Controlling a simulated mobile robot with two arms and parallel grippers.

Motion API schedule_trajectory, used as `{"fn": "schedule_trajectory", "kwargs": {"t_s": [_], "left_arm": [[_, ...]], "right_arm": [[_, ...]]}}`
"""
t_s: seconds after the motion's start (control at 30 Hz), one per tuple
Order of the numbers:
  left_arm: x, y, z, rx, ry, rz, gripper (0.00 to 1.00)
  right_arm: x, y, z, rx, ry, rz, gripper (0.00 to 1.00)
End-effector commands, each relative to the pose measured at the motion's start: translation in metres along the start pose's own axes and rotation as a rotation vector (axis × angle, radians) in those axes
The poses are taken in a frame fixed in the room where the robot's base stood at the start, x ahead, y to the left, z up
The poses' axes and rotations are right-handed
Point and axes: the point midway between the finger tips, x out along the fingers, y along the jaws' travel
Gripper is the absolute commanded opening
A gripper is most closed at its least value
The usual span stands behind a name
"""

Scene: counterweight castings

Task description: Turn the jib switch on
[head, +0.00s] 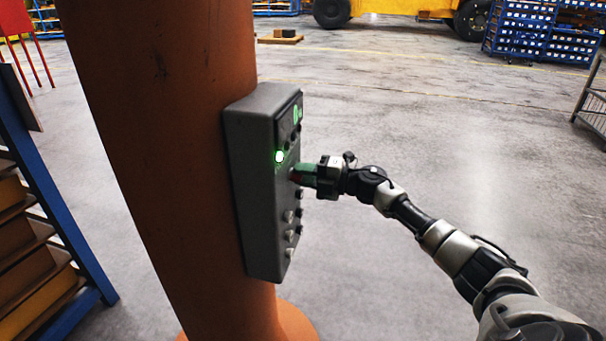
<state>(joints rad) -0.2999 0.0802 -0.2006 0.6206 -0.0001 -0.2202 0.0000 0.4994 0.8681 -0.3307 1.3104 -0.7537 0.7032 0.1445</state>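A grey control box (250,190) is fixed to the side of an orange column (165,150). A green lamp (279,157) glows on the upper part of its face, and several knobs and buttons run down below it. My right gripper (299,174) reaches in from the right, with its green fingertips at the face of the box, just below and right of the lamp. The fingers cover the control there, so I cannot tell which one it is or whether they grip it. My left gripper is out of view.
A blue rack (50,190) with brown boxes stands close at the left. Blue bin shelving (520,28), a yellow vehicle (400,8) and a small pallet (281,37) are far back. A wire cart (594,100) is at the right edge. Open concrete floor (450,130) lies between.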

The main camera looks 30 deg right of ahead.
Motion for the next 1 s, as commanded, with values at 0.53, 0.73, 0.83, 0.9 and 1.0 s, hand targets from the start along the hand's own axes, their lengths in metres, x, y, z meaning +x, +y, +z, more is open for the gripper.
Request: {"fn": "schedule_trajectory", "kwargs": {"t_s": [0.53,0.73,0.83,0.9,1.0], "left_arm": [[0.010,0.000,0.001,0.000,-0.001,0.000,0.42],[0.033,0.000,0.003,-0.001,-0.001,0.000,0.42],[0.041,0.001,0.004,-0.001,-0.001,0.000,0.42],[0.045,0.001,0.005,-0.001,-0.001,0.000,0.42],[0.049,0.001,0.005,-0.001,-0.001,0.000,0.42]], "right_arm": [[-0.017,-0.004,0.001,-0.003,-0.001,-0.003,0.37],[-0.059,-0.008,0.000,-0.005,-0.001,-0.008,0.37],[-0.078,-0.007,0.001,-0.002,-0.001,-0.005,0.37],[-0.088,-0.005,0.000,-0.002,0.000,-0.004,0.37],[-0.099,-0.004,0.001,0.000,-0.002,-0.004,0.37]]}}
